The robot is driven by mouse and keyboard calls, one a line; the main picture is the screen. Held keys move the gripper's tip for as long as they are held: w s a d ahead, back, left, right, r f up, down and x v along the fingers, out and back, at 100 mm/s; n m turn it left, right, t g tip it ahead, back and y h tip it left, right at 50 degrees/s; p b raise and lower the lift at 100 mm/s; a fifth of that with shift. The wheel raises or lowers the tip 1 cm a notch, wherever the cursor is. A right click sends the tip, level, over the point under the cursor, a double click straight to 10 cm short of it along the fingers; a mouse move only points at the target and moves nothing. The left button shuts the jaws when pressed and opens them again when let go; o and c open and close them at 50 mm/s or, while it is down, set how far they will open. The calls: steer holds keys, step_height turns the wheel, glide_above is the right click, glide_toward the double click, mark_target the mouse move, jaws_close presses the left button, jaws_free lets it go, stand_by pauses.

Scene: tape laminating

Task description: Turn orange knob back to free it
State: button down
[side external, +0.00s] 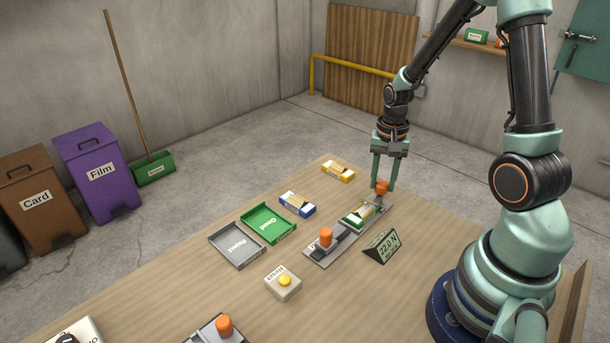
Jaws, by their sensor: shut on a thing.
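The orange knob (382,187) stands at the far end of a grey fixture (322,252) on the table. My gripper (383,184) points straight down over it, with one finger on each side, and is shut on the knob. A green and white piece (360,214) lies on the fixture just in front of this knob. A second orange knob (326,237) stands at the near end of the same fixture, clear of my gripper. The knob's turn angle is too small to tell.
A display (382,246) reading 22.0 N stands right of the fixture. Green (268,222) and grey (237,245) trays lie to its left, with blue (297,204) and yellow (338,171) boxes beyond.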

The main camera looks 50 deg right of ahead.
mark_target(383, 184)
steer(key=n, duration=1.1)
steer(key=shift+n, duration=1.8)
steer(key=c, duration=0.5)
jaws_free()
steer(key=shift+r, duration=0.1)
step_height(383, 184, up, 12)
